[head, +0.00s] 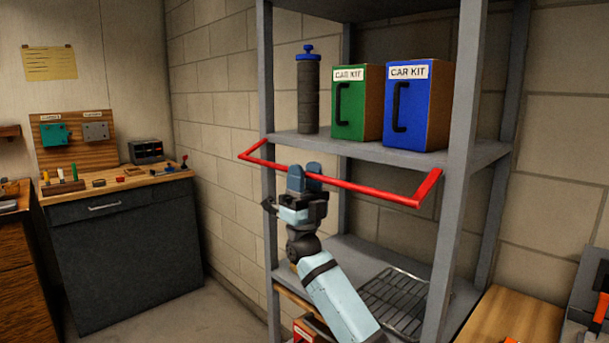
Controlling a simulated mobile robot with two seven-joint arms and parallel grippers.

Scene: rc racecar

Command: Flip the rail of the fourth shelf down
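The red rail (375,192) is a U-shaped bar on the front of the grey metal shelving unit. It sticks out toward me, roughly level with the shelf (440,156) that holds the car kit boxes. My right gripper (305,177) is at the rail, left of its middle, reaching up from below. Its blue fingertips overlap the bar and hide a short piece of it. The fingers look close together, but I cannot tell whether they grip the rail. My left gripper is not in view.
A green box (350,101), a blue box (415,104) and a dark bottle (308,95) stand on the shelf above the rail. A wire rack (395,300) lies on the shelf below. A workbench (125,235) stands at the left, with open floor before it.

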